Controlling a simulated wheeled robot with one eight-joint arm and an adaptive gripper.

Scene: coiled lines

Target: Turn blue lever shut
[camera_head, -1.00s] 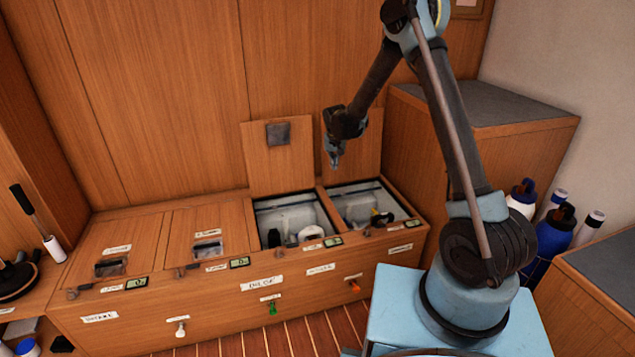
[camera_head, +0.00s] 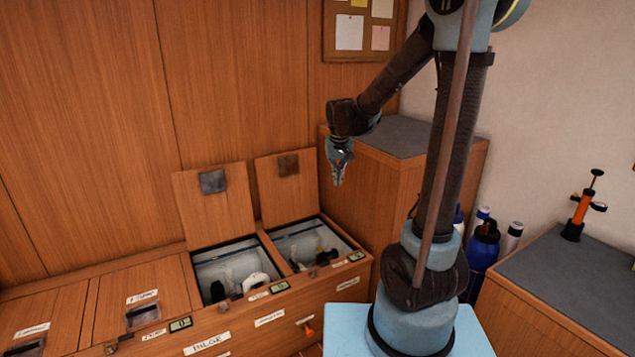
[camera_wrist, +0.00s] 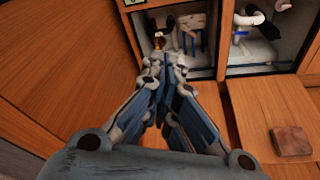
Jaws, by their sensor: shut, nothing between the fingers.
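My gripper (camera_head: 338,178) hangs point-down in the air, right of the raised right lid and well above the lockers. Its fingers meet at the tips in the wrist view (camera_wrist: 165,65), with nothing between them. I cannot make out a blue lever for certain in either view. The left open locker (camera_head: 196,268) holds white and dark fittings. The right open locker (camera_head: 345,240) holds small dark, yellow and pale parts.
Two raised lids (camera_head: 213,218) (camera_head: 285,200) stand behind the open lockers. Closed lids (camera_head: 150,280) lie to the left. A side cabinet (camera_head: 400,136) stands behind my gripper. Bottles (camera_head: 483,245) and an orange pump (camera_head: 582,207) are at the right. An orange handle (camera_head: 308,329) is on the locker front.

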